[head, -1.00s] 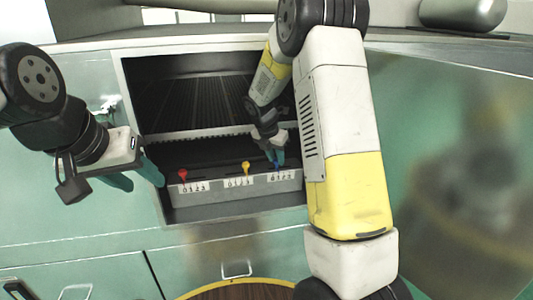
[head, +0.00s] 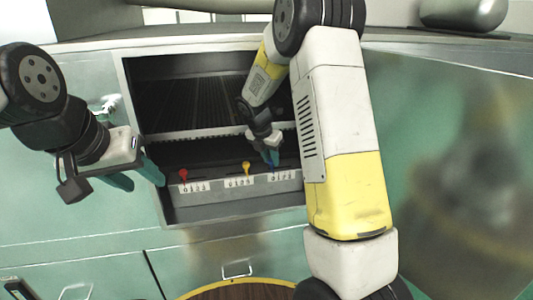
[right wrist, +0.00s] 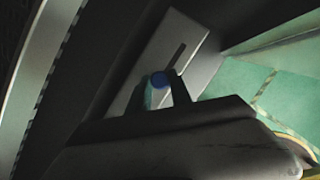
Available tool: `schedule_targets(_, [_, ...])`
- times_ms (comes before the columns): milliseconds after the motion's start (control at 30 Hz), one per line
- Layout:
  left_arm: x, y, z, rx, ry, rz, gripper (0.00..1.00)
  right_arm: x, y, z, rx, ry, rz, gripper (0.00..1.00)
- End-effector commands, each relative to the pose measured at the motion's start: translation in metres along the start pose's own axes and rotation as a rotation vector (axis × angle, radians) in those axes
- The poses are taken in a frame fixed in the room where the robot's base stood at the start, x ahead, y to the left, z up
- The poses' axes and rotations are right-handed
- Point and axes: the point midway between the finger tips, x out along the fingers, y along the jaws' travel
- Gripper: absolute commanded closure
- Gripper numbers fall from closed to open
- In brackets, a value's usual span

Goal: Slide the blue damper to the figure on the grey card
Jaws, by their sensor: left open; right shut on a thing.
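The blue damper (right wrist: 160,80) shows as a round blue knob between the fingers of my right gripper (right wrist: 164,92) in the right wrist view. My right gripper (head: 271,157) is shut on it. In the head view the fingers stand at the left part of the right-hand number scale (head: 284,174) and hide most of the knob. A slot runs away from the knob in the wrist view. The grey card with the figure cannot be made out. My left gripper (head: 124,177) is open and empty, left of the recess.
A red knob (head: 183,174) and a yellow knob (head: 246,168) stand on the same grey panel, each above its own number scale. The panel sits in a dark open recess with a metal frame (head: 240,217). Green cabinet fronts surround it.

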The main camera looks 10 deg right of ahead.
Motion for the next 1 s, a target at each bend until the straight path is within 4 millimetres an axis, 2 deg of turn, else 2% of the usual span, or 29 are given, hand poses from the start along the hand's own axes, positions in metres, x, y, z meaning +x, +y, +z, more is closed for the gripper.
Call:
schedule_targets(233, [0.0, 0.0, 0.0, 0.0, 0.0, 0.0, 0.54, -0.002, 0.005, -0.004, -0.001, 0.004, 0.008, 1.0])
schedule_targets(267, [0.0, 0.0, 0.0, 0.0, 0.0, 0.0, 0.54, -0.002, 0.005, -0.004, -0.001, 0.004, 0.009, 0.69])
schedule_targets(333, [0.0, 0.0, 0.0, 0.0, 0.0, 0.0, 0.54, -0.002, 0.005, -0.004, -0.001, 0.003, 0.008, 0.55])
schedule_targets(367, [0.0, 0.0, 0.0, 0.0, 0.0, 0.0, 0.54, -0.002, 0.005, -0.004, -0.001, 0.003, 0.008, 0.54])
schedule_targets(633, [0.0, 0.0, 0.0, 0.0, 0.0, 0.0, 0.54, -0.002, 0.004, -0.003, 0.0, 0.002, 0.006, 0.54])
schedule_targets(733, [0.0, 0.0, 0.0, 0.0, 0.0, 0.0, 0.54, -0.007, 0.004, -0.003, 0.0, 0.002, 0.007, 0.54])
schedule_targets(1000, [0.0, 0.0, 0.0, 0.0, 0.0, 0.0, 0.54, -0.052, 0.004, -0.003, -0.001, 0.001, 0.009, 0.54])
